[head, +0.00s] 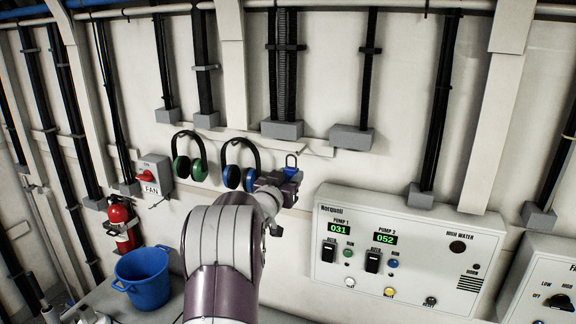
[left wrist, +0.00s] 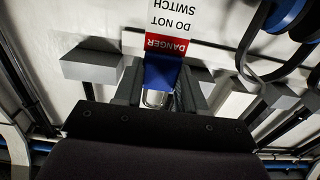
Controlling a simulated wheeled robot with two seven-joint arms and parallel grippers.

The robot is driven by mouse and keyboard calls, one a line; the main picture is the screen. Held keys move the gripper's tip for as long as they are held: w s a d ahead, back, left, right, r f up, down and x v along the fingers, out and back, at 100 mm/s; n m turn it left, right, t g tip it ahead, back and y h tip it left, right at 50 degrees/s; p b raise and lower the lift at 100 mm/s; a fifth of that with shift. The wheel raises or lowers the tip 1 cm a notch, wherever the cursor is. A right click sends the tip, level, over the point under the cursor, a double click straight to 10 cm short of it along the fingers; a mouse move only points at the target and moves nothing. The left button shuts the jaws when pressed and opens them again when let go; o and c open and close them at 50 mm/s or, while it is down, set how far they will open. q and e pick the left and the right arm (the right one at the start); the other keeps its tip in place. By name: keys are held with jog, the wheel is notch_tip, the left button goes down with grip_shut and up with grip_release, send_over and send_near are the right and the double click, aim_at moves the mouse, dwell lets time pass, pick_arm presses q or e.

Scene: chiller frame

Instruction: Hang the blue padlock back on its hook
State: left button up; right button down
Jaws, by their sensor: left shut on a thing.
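The blue padlock (head: 291,171) is held upright in my left gripper (head: 285,178), in front of the wall, with its shackle up. In the left wrist view the padlock's blue body (left wrist: 161,72) is between the two fingers (left wrist: 158,88), with its metal shackle (left wrist: 153,98) toward the palm side of the picture. A red and white danger tag (left wrist: 167,45) shows right beside the body; I cannot tell how it is attached. My right gripper is not in view.
Green earmuffs (head: 189,158) and blue earmuffs (head: 240,165) hang left of the gripper. The pump panel (head: 410,250) juts out at right. A fan switch (head: 153,172), fire extinguisher (head: 121,222) and blue bucket (head: 143,277) are at left. Grey conduit boxes (head: 282,129) sit above.

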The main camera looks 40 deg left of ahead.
pick_arm(q)
jog(key=shift+a+r, duration=0.15)
jog(key=shift+r, duration=0.1)
jog(key=shift+w+a+f, duration=0.2)
jog(key=shift+w+a, duration=0.3)
jog(key=shift+w, duration=0.35)
jog(key=shift+p+x, duration=0.55)
jog(key=shift+x, duration=0.45)
jog(key=shift+w+a+f+p, duration=0.25)
jog(key=shift+w+f, duration=0.05)
jog(key=shift+w, duration=0.6)
jog(key=shift+w+a+f+p, duration=0.2)
jog(key=shift+w+a+f, duration=0.05)
jog(key=shift+w, duration=0.6)
jog(key=shift+w+a+f+p, duration=0.25)
jog(key=shift+w+f, duration=0.05)
jog(key=shift+w, duration=0.6)
jog(key=o, duration=1.3)
jog(key=shift+c, duration=0.2)
